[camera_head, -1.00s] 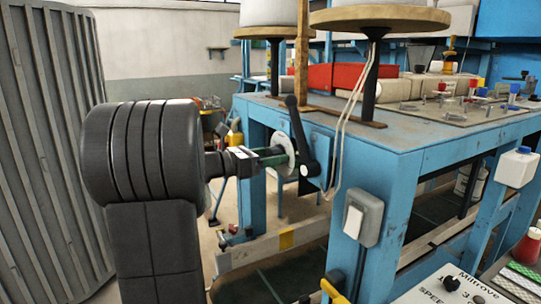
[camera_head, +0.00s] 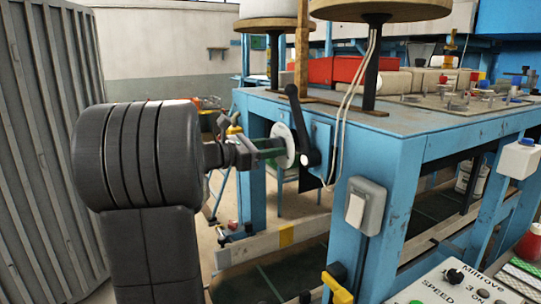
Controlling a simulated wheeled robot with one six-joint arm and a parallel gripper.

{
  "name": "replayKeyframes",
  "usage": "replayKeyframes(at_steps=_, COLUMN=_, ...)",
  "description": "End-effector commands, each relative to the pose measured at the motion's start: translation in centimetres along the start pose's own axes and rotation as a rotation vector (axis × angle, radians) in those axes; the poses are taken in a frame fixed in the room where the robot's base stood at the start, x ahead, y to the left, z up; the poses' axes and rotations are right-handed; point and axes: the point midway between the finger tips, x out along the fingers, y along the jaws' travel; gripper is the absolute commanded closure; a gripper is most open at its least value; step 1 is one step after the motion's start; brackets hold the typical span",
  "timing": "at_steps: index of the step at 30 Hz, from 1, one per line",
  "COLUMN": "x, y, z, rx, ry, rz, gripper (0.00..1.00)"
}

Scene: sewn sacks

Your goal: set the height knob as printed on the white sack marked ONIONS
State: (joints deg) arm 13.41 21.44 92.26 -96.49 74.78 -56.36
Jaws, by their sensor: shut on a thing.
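My gripper (camera_head: 268,152) reaches in from the left at the blue table's near left corner. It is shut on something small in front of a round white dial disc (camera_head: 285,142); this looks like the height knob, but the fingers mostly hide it. No marks on the disc can be read. A black lever (camera_head: 298,120) stands just right of the disc, tilted with its top to the left. No white sack marked ONIONS can be made out in this view.
The blue table (camera_head: 395,150) carries spool stands and red and pale rolls. A grey switch box (camera_head: 366,206) is on its near leg. A panel marked SPEED (camera_head: 450,290), with a black knob (camera_head: 455,276), is at lower right. A ribbed grey shutter (camera_head: 40,150) stands left.

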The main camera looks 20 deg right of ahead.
Motion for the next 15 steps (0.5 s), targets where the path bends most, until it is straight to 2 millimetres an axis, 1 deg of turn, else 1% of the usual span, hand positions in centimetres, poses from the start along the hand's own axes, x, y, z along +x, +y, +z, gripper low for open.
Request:
replayKeyframes(at_steps=1, x=-0.01, y=-0.1, z=-0.47, rx=0.044, ry=-0.001, rz=0.0, gripper=0.81)
replayKeyframes(at_steps=15, x=-0.02, y=-0.19, z=-0.48, rx=0.49, ry=0.01, rz=0.002, gripper=0.81)
